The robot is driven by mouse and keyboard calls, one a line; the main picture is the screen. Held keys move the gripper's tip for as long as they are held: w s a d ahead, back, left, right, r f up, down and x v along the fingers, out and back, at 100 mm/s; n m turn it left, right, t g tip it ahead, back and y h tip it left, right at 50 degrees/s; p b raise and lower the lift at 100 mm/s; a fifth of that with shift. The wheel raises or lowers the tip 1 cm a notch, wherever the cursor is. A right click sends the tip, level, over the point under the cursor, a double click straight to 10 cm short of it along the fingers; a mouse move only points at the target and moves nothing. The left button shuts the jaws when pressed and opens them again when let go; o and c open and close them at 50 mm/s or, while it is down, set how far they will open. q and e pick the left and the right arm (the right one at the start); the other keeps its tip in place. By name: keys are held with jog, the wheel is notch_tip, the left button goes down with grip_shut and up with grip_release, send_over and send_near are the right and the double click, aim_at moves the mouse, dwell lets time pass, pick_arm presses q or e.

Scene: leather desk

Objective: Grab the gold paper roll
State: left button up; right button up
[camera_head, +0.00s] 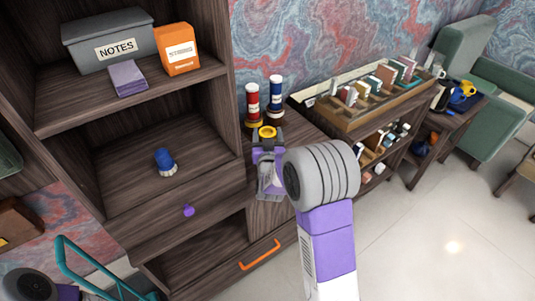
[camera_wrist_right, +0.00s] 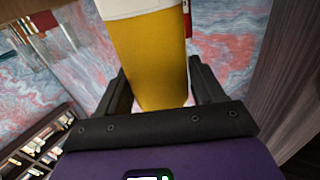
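The gold paper roll shows in the head view as a gold ring end (camera_head: 266,132), in front of a red roll and a blue roll. The rest of it is hidden behind my right gripper (camera_head: 268,158). In the right wrist view the gold roll (camera_wrist_right: 152,60) is yellow with a white band and sits between the two fingers of my right gripper (camera_wrist_right: 160,92). My left gripper is out of view; only a part of my left arm shows at the lower left.
The red roll (camera_head: 252,97) and the blue roll (camera_head: 275,93) stand close behind. A dark wood cabinet (camera_head: 225,110) rises at the left, with a notes box (camera_head: 107,40) and an orange box (camera_head: 177,48). A tray of cards (camera_head: 360,115) is to the right. Open floor (camera_head: 430,240) lies lower right.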

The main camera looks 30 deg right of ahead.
jog(key=shift+r, duration=0.1)
jog(key=c, duration=1.1)
